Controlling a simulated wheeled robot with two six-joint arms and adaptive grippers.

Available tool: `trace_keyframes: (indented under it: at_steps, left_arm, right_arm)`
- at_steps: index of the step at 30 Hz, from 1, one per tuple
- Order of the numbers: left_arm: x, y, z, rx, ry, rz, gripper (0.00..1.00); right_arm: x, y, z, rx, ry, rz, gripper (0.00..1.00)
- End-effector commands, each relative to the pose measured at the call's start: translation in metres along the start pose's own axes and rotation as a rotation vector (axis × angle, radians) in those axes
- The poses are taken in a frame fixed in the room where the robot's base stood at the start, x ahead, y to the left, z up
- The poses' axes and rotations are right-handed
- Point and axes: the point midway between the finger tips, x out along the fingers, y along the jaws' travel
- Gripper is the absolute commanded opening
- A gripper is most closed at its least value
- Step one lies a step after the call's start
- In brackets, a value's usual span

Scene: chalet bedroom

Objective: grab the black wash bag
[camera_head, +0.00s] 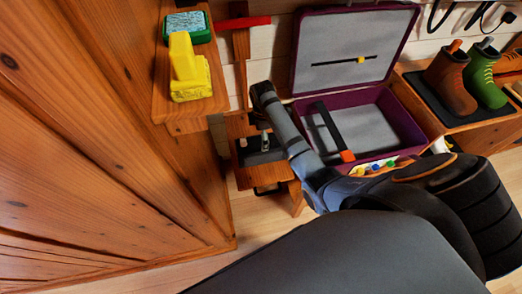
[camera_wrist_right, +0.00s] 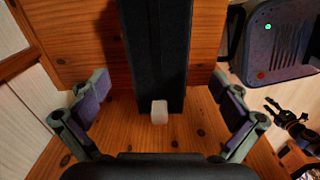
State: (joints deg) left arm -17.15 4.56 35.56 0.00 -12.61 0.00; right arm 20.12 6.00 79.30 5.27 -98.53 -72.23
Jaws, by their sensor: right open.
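The black wash bag (camera_wrist_right: 155,60) is a long, dark, box-like shape with a pale tab on its near end in the right wrist view. It lies on a wooden surface. My right gripper (camera_wrist_right: 158,88) is open, with one finger to each side of the bag and a visible gap on both sides. In the head view the bag (camera_head: 262,157) shows as a dark shape on a small wooden stand, partly hidden by my right arm above it. My right gripper's fingers are hard to make out there.
An open purple suitcase (camera_head: 412,135) with a black, orange-ended item inside stands right of the stand. A wooden shelf (camera_head: 160,95) at upper left holds a yellow object (camera_head: 188,75) and a green tin (camera_head: 187,27). Boots stand on a dark mat at upper right. Wooden panelling fills the left.

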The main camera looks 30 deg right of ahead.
Motion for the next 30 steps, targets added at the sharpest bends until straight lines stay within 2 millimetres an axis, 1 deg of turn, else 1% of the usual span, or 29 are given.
trace_keyframes:
  at_steps: [1,4,7,13,16,20,22,27,30]
  left_arm:
    - [0.001,0.000,0.000,0.000,0.000,0.000,0.40]
    - [0.001,0.000,0.000,0.000,0.000,0.000,0.40]
    - [0.002,0.000,0.000,0.000,0.000,0.000,0.40]
    - [0.010,0.001,0.001,0.000,0.000,0.000,0.40]
    - [0.011,0.001,0.002,0.000,-0.001,0.000,0.40]
    - [0.011,0.001,0.002,0.000,-0.001,0.000,0.40]
    - [0.012,0.001,0.002,0.000,-0.001,0.000,0.40]
    - [0.019,0.001,0.003,0.000,-0.001,0.000,0.40]
    - [0.023,0.001,0.003,0.000,-0.001,0.000,0.40]
  right_arm:
    - [-0.004,0.005,-0.002,-0.034,0.002,-0.009,1.00]
    - [-0.007,0.009,-0.004,-0.071,0.003,-0.019,1.00]
    - [-0.002,0.008,-0.003,-0.072,0.003,-0.022,1.00]
    - [0.034,0.007,-0.003,-0.070,0.002,-0.021,1.00]
    - [0.044,0.007,-0.004,-0.070,0.003,-0.019,1.00]
    - [0.047,0.007,-0.004,-0.069,0.003,-0.018,1.00]
    - [0.051,0.006,-0.004,-0.069,0.003,-0.020,1.00]
    - [0.082,0.002,-0.004,-0.069,0.003,-0.021,1.00]
    - [0.095,0.002,-0.004,-0.069,0.003,-0.020,1.00]
